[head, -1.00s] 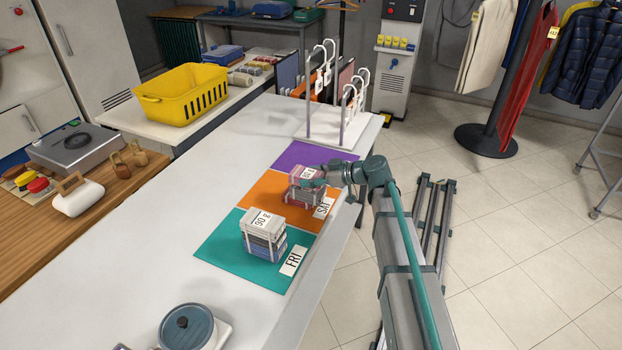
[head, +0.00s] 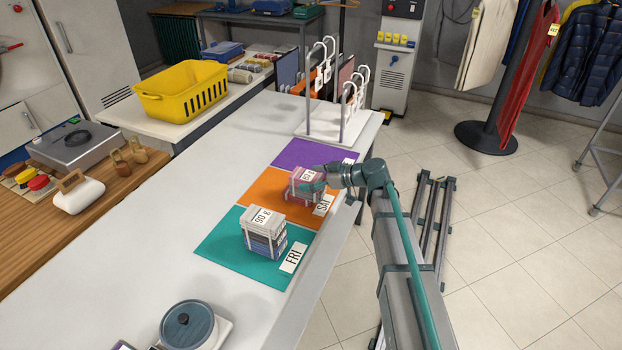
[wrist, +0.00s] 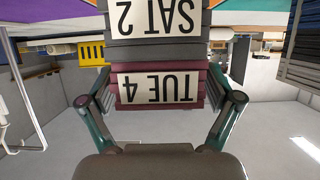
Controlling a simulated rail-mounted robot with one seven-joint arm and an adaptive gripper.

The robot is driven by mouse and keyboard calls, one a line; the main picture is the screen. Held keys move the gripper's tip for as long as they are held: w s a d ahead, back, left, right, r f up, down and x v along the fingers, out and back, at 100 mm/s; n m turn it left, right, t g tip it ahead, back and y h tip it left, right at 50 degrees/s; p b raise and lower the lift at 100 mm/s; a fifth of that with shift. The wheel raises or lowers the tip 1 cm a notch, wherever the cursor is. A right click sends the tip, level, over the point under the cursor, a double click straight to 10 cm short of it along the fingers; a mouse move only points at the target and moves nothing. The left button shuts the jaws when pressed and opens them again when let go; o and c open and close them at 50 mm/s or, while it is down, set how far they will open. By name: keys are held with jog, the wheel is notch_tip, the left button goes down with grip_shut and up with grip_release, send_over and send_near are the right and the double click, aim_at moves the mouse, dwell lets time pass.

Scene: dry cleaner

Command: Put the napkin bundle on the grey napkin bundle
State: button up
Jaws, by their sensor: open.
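The maroon napkin bundle (wrist: 157,88), labelled TUE 4, is between my fingers. The wrist view is upside down. The grey napkin bundle (wrist: 160,50), labelled SAT 2, is directly beneath it, and I see no gap between them. In the head view the pinkish bundle (head: 303,182) is over the orange SAT mat (head: 262,190); my gripper partly hides the stack. My gripper (wrist: 158,78) is open, with one finger beside each side of the maroon bundle. It reaches in from the right in the head view (head: 315,186).
Another stack of bundles (head: 264,232) stands on the teal FRI mat (head: 222,252), close in front. The purple mat (head: 295,153) behind looks empty. A white rack (head: 340,125) stands at the table's far end. The white table (head: 150,235) is clear at left.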

jog(key=shift+r+p, duration=0.25)
jog(key=shift+p, duration=0.15)
jog(key=b+v, duration=0.3)
jog(key=v, duration=0.9)
jog(key=s+d+f+m+g+h, duration=0.1)
jog(key=s+f+m+g+h, duration=0.15)
jog(key=s+f, duration=0.6)
jog(key=s+d+f+m+g+h, duration=0.1)
jog(key=s+f+m, duration=0.25)
jog(key=f, duration=1.05)
jog(key=s+d+f+m+g+h, duration=0.1)
jog(key=s+f+m+g+h, duration=0.1)
jog(key=s+f, duration=0.75)
jog(key=s+d+f+m+g+h, duration=0.2)
jog(key=s+f, duration=0.4)
jog(key=s, duration=0.4)
jog(key=s+d+f+m+g+h, duration=0.2)
jog(key=s+d+f, duration=0.2)
jog(key=s, duration=0.6)
jog(key=s+d+f+m+g+h, duration=0.2)
jog(key=s+d+f+h, duration=0.1)
jog(key=s+f, duration=0.5)
jog(key=s, duration=0.2)
jog(key=shift+s+f, duration=0.35)
jog(key=shift+s, duration=0.05)
